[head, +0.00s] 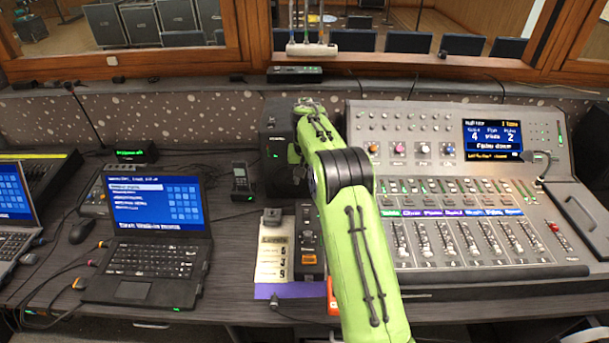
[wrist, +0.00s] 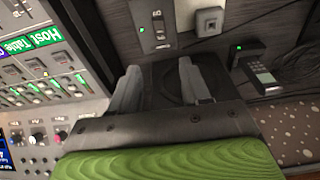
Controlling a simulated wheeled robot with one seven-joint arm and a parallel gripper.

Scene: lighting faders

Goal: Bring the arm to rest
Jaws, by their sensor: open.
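My green arm reaches from the bottom of the head view up over the desk, left of the mixing console (head: 436,183).
A black speaker (head: 276,146) stands left of the arm. A handset (head: 240,182), an open laptop (head: 148,255) and a card with printed figures (head: 274,250) are on the desk. A window ledge (head: 200,90) runs behind. Some bare desk shows between laptop and handset.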

